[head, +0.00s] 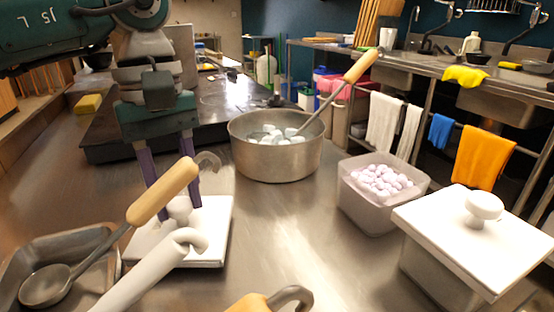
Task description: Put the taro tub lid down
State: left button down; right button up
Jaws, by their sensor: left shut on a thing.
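My left gripper (179,209) points down with its purple fingers closed around the round knob of a square white lid (213,223). The lid lies level at the steel counter's surface, left of centre; I cannot tell whether it touches the counter or hangs just above it. A ladle handle and a pale handle partly hide the lid and knob. An open translucent tub (348,200) with pale lilac taro balls (385,182) stands to the right of the lid, well apart from it. My right gripper is not in view.
A steel pot (260,161) with pale cubes and a wooden-handled utensil stands behind. A tub with its white lid on (460,239) is at right. A steel tray (30,252) with a ladle (45,287) is front left. The counter (285,235) between lid and tubs is clear.

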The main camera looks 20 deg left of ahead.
pick_arm(q)
jog(key=shift+w+d+f, duration=0.1)
jog(key=shift+d+f, duration=0.1)
jog(key=shift+f, duration=0.4)
jog(key=shift+f, duration=0.15)
jog(key=shift+c, duration=2.4)
grip_release()
